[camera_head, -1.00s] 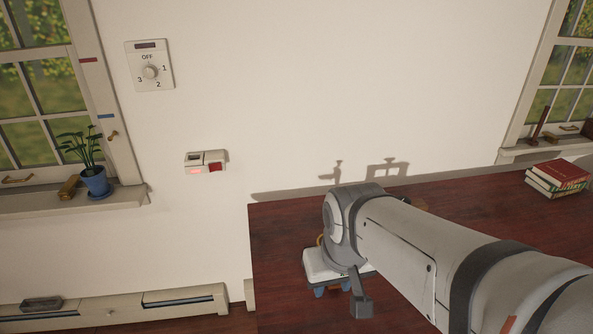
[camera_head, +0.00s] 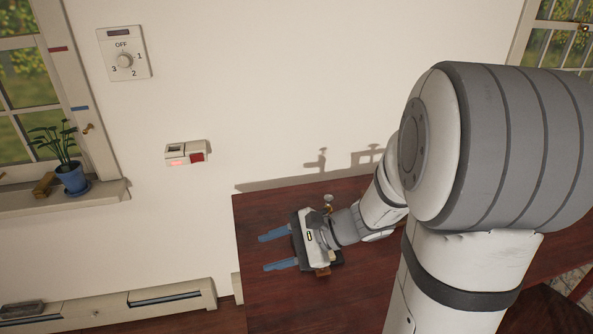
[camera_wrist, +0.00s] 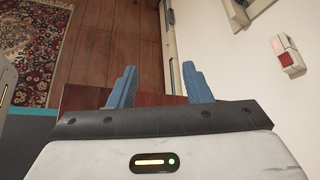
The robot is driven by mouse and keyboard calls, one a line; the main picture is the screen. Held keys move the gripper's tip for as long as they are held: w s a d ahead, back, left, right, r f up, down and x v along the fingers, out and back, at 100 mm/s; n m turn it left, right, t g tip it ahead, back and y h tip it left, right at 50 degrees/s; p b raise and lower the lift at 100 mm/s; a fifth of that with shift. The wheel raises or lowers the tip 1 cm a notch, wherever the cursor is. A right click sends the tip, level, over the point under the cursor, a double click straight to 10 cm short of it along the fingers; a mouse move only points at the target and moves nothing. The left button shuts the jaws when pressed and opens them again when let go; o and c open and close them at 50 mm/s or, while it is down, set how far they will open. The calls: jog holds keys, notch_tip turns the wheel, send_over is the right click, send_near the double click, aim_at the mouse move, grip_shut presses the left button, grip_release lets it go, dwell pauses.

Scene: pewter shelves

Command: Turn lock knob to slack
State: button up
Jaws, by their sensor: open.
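No part in view is legibly marked as a lock knob or "slack". A small metal and brass piece (camera_head: 327,203) stands on the dark red table just behind my gripper, partly hidden by it. A small brown knob (camera_head: 88,127) sits on the left window frame, near a blue mark. A round dial (camera_head: 124,60) marked OFF, 1, 2, 3 is on a wall plate, its pointer hard to read. My gripper (camera_head: 272,252) is open and empty over the table's left part, its blue fingers pointing left. Both fingers also show in the wrist view (camera_wrist: 159,82), with nothing between them.
The dark red table (camera_head: 262,212) stands against the wall. A potted plant (camera_head: 72,177) stands on the left sill. My arm covers the table's right side. Shadows of upright objects fall on the wall.

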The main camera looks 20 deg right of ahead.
jog(key=w+d+f+m+t, duration=0.2)
jog(key=w+d+m+t, duration=0.4)
jog(key=w+m, duration=0.1)
jog(key=m+t+h+b, duration=0.2)
jog(key=m+t+h, duration=0.55)
jog(key=m, duration=0.35)
send_near(332, 200)
jog(key=x, duration=0.4)
jog(key=p+x, duration=0.1)
jog(key=x, duration=0.6)
jog(key=shift+w+a+r, duration=0.1)
jog(key=shift+w+a, duration=0.05)
